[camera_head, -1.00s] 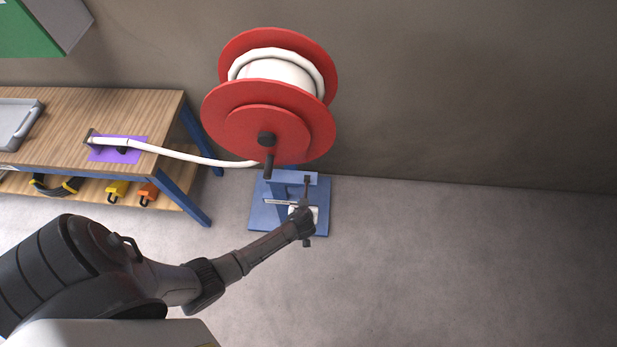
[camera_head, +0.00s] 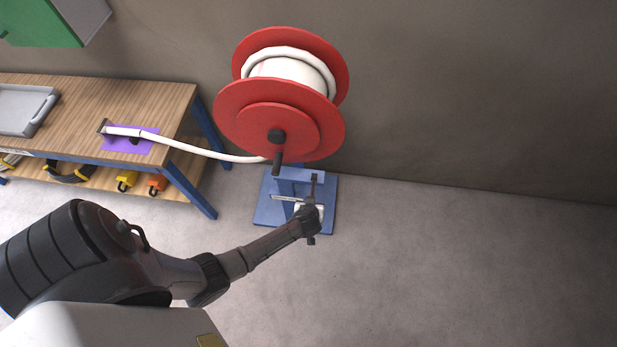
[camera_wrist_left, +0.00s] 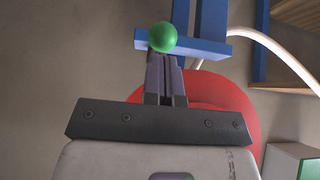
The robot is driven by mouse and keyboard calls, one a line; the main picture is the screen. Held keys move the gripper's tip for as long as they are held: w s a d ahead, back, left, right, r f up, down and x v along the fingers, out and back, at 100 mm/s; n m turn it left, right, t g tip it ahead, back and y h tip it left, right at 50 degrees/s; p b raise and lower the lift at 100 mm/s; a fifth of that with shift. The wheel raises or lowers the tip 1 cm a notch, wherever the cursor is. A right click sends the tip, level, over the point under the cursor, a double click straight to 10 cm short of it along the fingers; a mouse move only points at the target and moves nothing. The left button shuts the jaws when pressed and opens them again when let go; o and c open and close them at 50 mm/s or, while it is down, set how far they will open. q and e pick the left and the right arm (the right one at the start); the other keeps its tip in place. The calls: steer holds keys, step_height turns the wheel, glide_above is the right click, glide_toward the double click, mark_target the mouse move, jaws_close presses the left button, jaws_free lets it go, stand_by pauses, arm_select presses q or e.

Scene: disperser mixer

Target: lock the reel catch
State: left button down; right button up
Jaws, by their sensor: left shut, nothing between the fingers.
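The red cable reel (camera_head: 280,135) stands on a blue stand (camera_head: 265,212) by the wall, with white cable wound on it. A dark crank handle (camera_head: 277,160) sticks out of its front. My left gripper (camera_head: 313,180) is at the stand, below the reel. In the left wrist view its fingers (camera_wrist_left: 165,65) are shut and empty. A green ball knob (camera_wrist_left: 162,37), apparently the catch's, is right at the fingertips, in front of a blue bar (camera_wrist_left: 205,45) of the stand. I cannot tell whether they touch. The knob cannot be made out in the head view. My right gripper is not in view.
White cable (camera_head: 205,154) runs from the reel to a purple pad (camera_head: 118,145) on the wooden bench (camera_head: 165,98). A grey tray (camera_head: 48,104) lies on the bench. Yellow and orange items (camera_head: 157,184) sit on its lower shelf. The floor at right is clear.

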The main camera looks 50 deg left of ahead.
arm_select(q)
steer(key=v, duration=1.1)
steer(key=shift+s+d+p, duration=0.3)
steer(key=shift+s+p, duration=0.05)
steer(key=shift+p, duration=0.05)
